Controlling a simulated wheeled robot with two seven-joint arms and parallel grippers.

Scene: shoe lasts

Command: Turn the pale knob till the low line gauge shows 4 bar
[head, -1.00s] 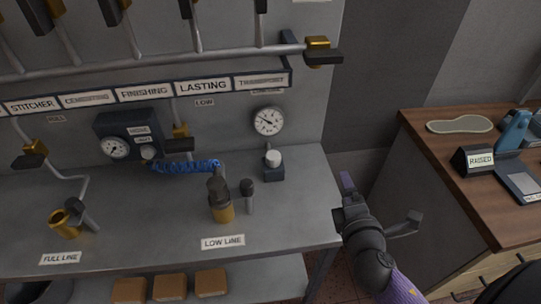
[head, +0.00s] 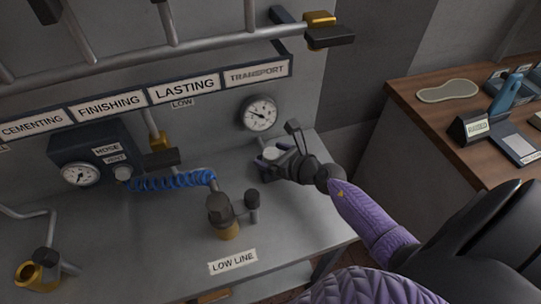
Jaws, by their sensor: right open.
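The pale knob (head: 271,154) sits on a dark block near the bench's right end, partly covered by my right gripper. The round white gauge (head: 259,113) is on the grey panel just behind and above it. Its dark needle shows, but the figures are too small to read. The LOW LINE label (head: 233,262) lies at the bench's front. My right gripper (head: 276,150) is open at the knob, its fingers on either side of it. I cannot tell whether they touch it. My left gripper is not in view.
A dark-topped brass valve (head: 225,215) with a blue coiled hose (head: 165,181) stands left of the knob. A second gauge (head: 81,174) is on a dark box further left. Pipes run above. A wooden table (head: 430,115) is at right.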

